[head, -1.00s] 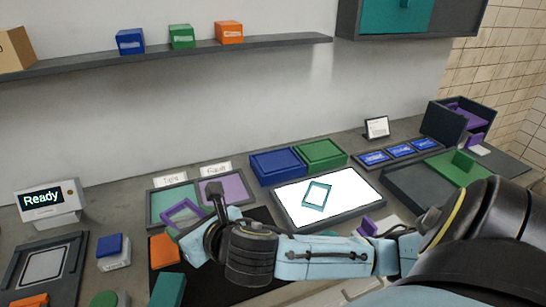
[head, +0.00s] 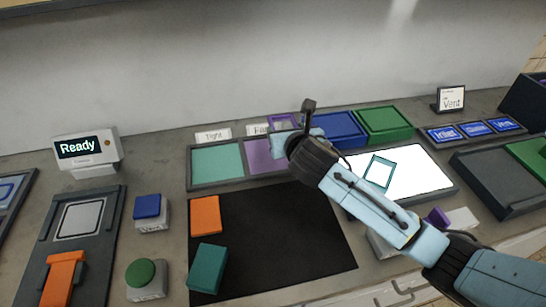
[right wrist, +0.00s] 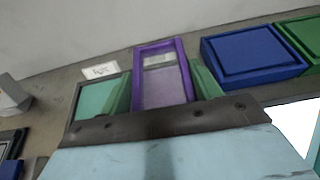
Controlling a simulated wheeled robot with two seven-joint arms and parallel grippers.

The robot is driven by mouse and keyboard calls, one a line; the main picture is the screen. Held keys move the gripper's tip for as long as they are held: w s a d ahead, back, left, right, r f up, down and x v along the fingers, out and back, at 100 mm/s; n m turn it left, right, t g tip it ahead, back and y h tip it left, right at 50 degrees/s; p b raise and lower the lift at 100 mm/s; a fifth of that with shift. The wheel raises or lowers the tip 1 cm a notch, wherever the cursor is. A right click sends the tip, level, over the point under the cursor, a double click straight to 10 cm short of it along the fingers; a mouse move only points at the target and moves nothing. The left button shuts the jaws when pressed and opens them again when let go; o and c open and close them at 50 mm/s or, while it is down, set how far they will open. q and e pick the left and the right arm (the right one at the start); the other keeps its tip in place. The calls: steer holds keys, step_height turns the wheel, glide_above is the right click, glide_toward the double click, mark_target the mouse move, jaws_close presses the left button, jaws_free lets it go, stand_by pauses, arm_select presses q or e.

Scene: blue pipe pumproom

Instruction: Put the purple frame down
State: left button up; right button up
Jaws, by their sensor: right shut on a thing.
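My right gripper (head: 292,138) is shut on the purple frame (head: 284,117), near the back of the right, purple compartment of a two-part tray (head: 190,170). In the right wrist view the frame (right wrist: 158,46) stands up between green finger pads (right wrist: 118,97), and a label shows through its opening. The arm hides part of the frame in the head view. I cannot tell whether the frame touches the tray. The tray's left compartment (head: 217,162) is teal, with a "Tight" label (head: 213,134) behind it; the other label is partly covered. My left gripper is not in view.
Blue (head: 340,128) and green (head: 384,124) boxes stand just right of the frame. A lit white panel (head: 425,175) carries a teal frame (head: 379,172). A black mat (head: 275,240) has orange (head: 205,215) and teal (head: 208,267) blocks at its left; the rest looks clear.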

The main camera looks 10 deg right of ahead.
mark_target(274, 127)
steer(key=w+a, duration=0.1)
steer(key=w, duration=0.2)
steer(key=w+a+f, duration=0.1)
steer(key=shift+w+a+b, duration=0.2)
steer(key=shift+a+b, duration=0.1)
steer(key=shift+b, duration=0.05)
step_height(274, 127, down, 6)
steer(key=shift+w+r+b, duration=0.1)
steer(key=shift+r+b, duration=0.1)
steer(key=shift+b, duration=0.6)
step_height(274, 127, down, 4)
steer(key=shift+f+b, duration=0.2)
steer(key=shift+b, duration=0.5)
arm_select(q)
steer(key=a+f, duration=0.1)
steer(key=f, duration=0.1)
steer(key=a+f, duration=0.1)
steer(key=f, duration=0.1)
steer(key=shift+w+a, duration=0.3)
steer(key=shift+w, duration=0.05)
arm_select(e)
steer(key=o, duration=1)
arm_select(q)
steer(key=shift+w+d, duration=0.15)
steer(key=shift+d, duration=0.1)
arm_select(e)
steer(key=shift+o, duration=0.4)
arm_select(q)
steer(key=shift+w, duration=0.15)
